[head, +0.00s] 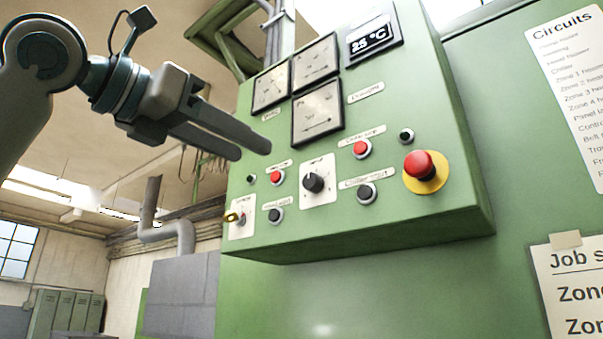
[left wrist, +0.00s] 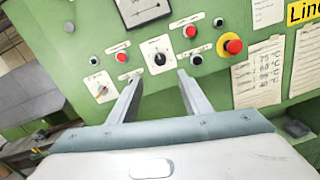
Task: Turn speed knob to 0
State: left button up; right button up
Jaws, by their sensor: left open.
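The speed knob looks to be the black round knob (head: 314,183) on a white plate in the middle of the green control panel (head: 400,120); its label is too small to read. The knob also shows in the left wrist view (left wrist: 159,59), ahead and between the two fingers. My left gripper (head: 255,148) is open and empty, up and to the left of the knob in the head view. Its fingertips are apart from the knob. In the left wrist view the left gripper (left wrist: 160,76) has its fingers spread wide. My right gripper is not in view.
A red mushroom button on a yellow ring (head: 424,172) sticks out right of the knob. Small red buttons (head: 361,147) and black buttons (head: 367,193) surround it. Gauges (head: 317,112) sit above. Paper sheets (head: 575,285) hang at right.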

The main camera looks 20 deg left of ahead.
pick_arm(q)
jog(key=p, duration=0.1)
send_near(308, 180)
jog(key=p+x, duration=0.2)
jog(key=x, duration=0.5)
jog(key=shift+r, duration=0.1)
jog(key=shift+w+d, duration=0.3)
jog(key=shift+w, duration=0.25)
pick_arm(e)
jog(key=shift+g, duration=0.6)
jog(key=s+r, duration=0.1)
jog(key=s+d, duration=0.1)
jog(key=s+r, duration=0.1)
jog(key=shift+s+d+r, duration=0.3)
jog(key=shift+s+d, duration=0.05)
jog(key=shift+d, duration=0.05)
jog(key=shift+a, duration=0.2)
pick_arm(q)
jog(key=c, duration=1)
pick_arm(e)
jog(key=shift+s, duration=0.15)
